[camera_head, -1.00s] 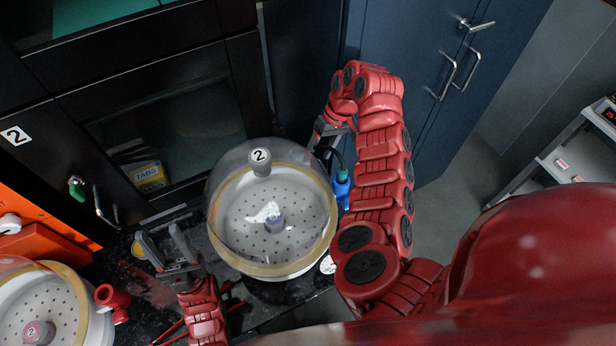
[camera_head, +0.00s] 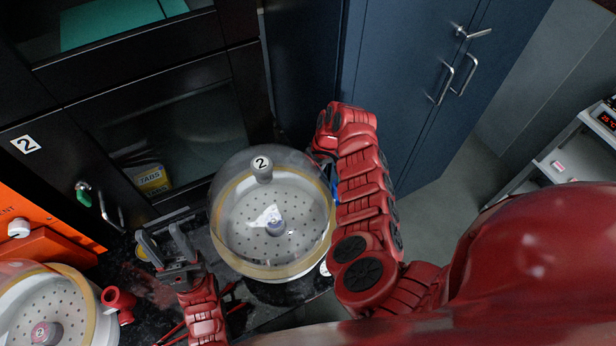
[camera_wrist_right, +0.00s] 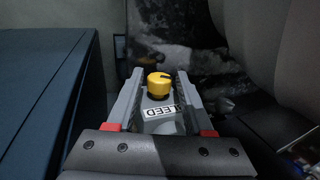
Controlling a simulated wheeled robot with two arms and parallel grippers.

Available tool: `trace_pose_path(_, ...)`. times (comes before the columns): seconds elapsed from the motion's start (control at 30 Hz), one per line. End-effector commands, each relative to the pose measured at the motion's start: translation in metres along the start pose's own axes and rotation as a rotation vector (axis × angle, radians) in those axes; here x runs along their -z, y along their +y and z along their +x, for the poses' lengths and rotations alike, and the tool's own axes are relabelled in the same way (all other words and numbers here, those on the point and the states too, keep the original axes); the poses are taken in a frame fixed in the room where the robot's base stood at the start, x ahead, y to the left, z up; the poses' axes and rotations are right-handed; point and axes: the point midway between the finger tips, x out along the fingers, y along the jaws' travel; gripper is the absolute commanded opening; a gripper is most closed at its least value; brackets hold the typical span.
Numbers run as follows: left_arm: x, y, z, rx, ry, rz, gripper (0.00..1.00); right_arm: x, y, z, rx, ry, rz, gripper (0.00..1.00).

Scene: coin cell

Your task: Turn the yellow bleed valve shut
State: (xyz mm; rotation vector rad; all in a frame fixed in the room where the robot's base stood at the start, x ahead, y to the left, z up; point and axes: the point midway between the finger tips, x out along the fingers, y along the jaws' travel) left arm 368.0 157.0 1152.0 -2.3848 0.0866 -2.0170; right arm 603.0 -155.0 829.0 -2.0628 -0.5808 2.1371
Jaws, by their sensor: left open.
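The yellow bleed valve knob (camera_wrist_right: 158,84) shows in the right wrist view, with a dark mark on its top and a "BLEED" label (camera_wrist_right: 160,112) on the near side. My right gripper (camera_wrist_right: 157,88) is open, with one finger on each side of the knob and a gap visible at both sides. I cannot tell how deep the knob sits between the fingers. In the head view my right arm hides the knob and most of that gripper. My left gripper (camera_head: 163,242) is open and empty, left of the clear dome numbered 2 (camera_head: 283,178).
The dome's round vessel stands on the dark bench (camera_head: 150,283). Another domed vessel (camera_head: 98,325) with a red fitting (camera_head: 120,302) is at lower left. Black cabinets (camera_head: 190,125) and blue cabinets (camera_head: 405,90) stand behind. A shelf cart (camera_head: 565,155) is at right.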

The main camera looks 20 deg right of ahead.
Motion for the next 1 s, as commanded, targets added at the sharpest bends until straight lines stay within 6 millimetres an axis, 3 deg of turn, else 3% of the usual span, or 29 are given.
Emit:
trace_pose_path(0.03, 0.000, 0.000, 0.000, 0.000, 0.000, 0.000, 0.50, 0.000, 0.000, 0.000, 0.000, 0.000, 0.000, 0.41)
trace_pose_path(0.27, 0.000, 0.000, 0.000, 0.000, 0.000, 0.000, 0.50, 0.000, 0.000, 0.000, 0.000, 0.001, 0.000, 0.00)
trace_pose_path(0.43, 0.000, 0.000, 0.002, 0.000, 0.000, 0.000, 0.50, 0.000, -0.001, -0.001, -0.005, 0.000, 0.000, 0.00)
trace_pose_path(0.67, 0.005, -0.002, 0.030, 0.000, 0.000, 0.000, 0.50, 0.000, -0.005, -0.005, -0.147, -0.001, -0.007, 0.00)
trace_pose_path(1.0, 0.005, -0.002, 0.033, 0.000, 0.000, 0.000, 0.50, 0.003, -0.005, -0.002, -0.251, 0.007, -0.001, 0.00)
